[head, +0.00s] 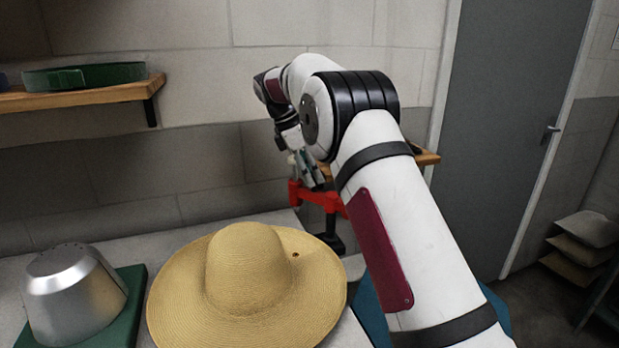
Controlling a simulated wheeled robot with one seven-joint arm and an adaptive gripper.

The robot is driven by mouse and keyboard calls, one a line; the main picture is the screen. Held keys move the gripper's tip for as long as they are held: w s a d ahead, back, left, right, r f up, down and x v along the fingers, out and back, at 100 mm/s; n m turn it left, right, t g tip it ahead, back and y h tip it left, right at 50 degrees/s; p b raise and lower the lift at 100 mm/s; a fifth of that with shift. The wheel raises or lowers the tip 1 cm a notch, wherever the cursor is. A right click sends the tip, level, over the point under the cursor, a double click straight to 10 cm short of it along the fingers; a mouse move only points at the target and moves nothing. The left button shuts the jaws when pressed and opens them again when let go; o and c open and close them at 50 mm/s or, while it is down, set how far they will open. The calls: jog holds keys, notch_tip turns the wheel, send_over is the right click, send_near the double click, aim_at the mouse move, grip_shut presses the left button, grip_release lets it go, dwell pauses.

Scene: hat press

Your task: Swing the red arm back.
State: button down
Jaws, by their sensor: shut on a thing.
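The red arm (322,199) is at the back of the worktop, behind the straw hat, and its right part is hidden behind my own arm. A black fitting (334,238) hangs below it. My gripper (309,181) points down at the red arm's left part and is shut on it. The fingertips are small in this view and partly covered by my arm.
A wide straw hat (245,280) lies on the worktop in front of the red arm. A metal hat block (75,292) stands on a green base (125,310) at left. A wooden shelf (85,97) holds a green band (85,75). A grey door (515,120) is at right.

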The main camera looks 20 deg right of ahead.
jog(key=shift+w+d+m, duration=0.1)
jog(key=shift+m, duration=0.2)
jog(key=c, duration=1.7)
grip_release()
jog(key=shift+v, duration=3.75)
